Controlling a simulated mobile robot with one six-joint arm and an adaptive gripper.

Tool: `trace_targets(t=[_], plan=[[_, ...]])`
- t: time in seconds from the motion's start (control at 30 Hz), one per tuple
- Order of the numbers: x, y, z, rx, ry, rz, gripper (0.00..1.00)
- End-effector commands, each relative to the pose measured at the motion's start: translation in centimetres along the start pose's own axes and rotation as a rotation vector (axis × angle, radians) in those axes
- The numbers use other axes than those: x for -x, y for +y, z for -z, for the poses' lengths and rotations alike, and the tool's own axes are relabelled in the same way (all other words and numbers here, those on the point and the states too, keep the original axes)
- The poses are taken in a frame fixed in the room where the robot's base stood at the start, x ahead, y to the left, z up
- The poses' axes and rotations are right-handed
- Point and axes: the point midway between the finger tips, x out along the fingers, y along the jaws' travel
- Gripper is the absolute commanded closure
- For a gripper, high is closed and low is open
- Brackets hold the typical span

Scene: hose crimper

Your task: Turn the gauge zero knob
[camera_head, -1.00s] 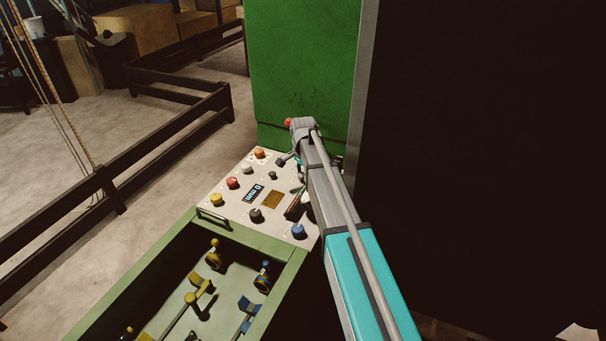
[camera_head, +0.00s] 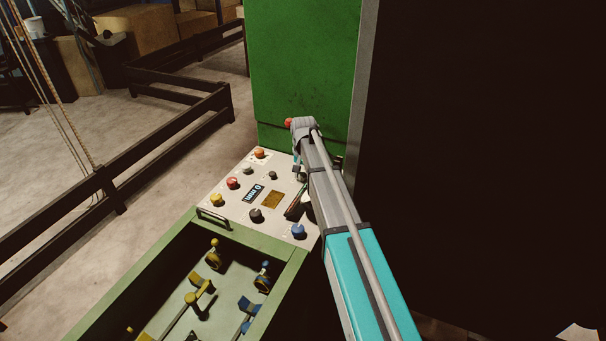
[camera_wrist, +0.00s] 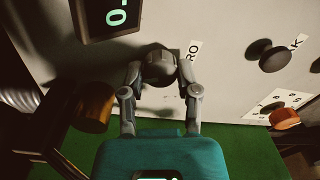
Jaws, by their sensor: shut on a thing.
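A dark round knob (camera_wrist: 158,62) sits on the pale panel (camera_wrist: 215,35) in the wrist view. Part of a printed label ending in "RO" stands beside it. My gripper (camera_wrist: 160,76) has a finger on each side of the knob and is shut on it. A dark display (camera_wrist: 108,18) with green characters is at the upper left, partly cut off by the frame. In the head view my arm hides this knob and most of my gripper.
Another dark knob (camera_wrist: 272,55) and an orange button (camera_wrist: 284,118) are to the right in the wrist view. A copper-brown cylinder (camera_wrist: 96,105) is close on the left. The green cabinet (camera_head: 305,65) rises behind the panel. Yellow, red and blue knobs (camera_head: 298,231) stand on the panel.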

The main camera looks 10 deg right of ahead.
Motion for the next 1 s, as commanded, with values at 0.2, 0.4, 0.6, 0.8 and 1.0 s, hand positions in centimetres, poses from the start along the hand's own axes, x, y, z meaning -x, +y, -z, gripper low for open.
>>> trace_targets(t=[0.2,0.4,0.6,0.8,1.0], plan=[[-0.03,0.08,-0.14,0.093,-0.005,-0.002,1.0],[-0.03,0.09,-0.15,0.122,-0.006,-0.002,1.0],[-0.04,0.1,-0.16,0.123,-0.006,-0.002,1.0],[-0.04,0.11,-0.16,0.122,-0.006,-0.002,0.43],[-0.02,0.08,-0.07,0.121,-0.005,-0.001,0.24]])
